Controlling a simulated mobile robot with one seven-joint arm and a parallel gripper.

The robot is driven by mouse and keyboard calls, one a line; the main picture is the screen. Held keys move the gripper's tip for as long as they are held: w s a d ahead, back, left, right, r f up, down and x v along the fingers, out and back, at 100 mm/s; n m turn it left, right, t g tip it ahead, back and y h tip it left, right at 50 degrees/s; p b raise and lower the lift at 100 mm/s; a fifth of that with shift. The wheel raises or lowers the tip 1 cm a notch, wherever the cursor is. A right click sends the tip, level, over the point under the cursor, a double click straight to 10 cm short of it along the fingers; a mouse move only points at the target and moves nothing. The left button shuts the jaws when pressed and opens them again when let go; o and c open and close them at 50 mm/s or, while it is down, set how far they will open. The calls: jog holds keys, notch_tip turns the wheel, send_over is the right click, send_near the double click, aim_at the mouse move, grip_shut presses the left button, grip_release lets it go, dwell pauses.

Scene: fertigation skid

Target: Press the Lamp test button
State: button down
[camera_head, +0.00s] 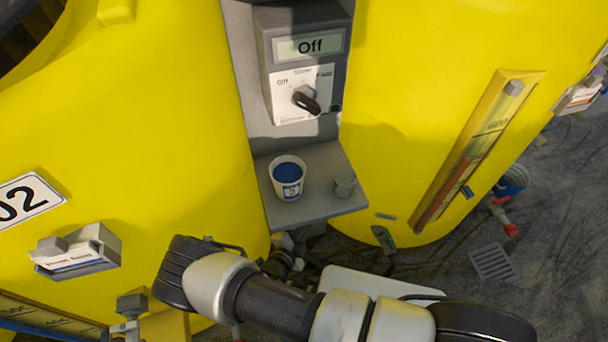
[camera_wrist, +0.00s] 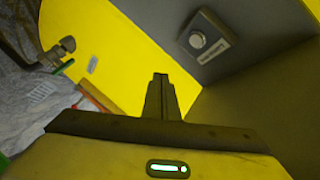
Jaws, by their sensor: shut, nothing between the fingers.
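In the wrist view a pale round button (camera_wrist: 196,40) sits on a small dark grey box, with a white label strip beside it. I cannot read the label, so I cannot tell whether it is the Lamp test button. My gripper (camera_wrist: 160,78) is shut and empty, its fingertips below and left of the button in the picture and apart from it. In the head view I see my arm across the bottom but cannot make out the fingers. No button marked Lamp test is readable there.
A grey control box (camera_head: 266,60) with an "Off" display and a black rotary knob (camera_head: 306,99) stands between yellow tanks (camera_head: 130,130). Below it, a shelf (camera_head: 315,212) holds a white cup of blue liquid (camera_head: 287,190) and a small grey container (camera_head: 344,184). A floor drain (camera_head: 492,262) lies at right.

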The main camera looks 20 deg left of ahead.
jog(key=shift+s, duration=0.15)
jog(key=w+a+b, duration=0.3)
jog(key=w+a, duration=0.1)
jog(key=w, duration=0.3)
jog(key=shift+w+a, duration=0.3)
jog(key=shift+w+a+b, duration=0.1)
jog(key=shift+b, duration=0.4)
dwell(1.7)
jog(key=shift+w+a, duration=0.15)
jog(key=shift+w, duration=0.1)
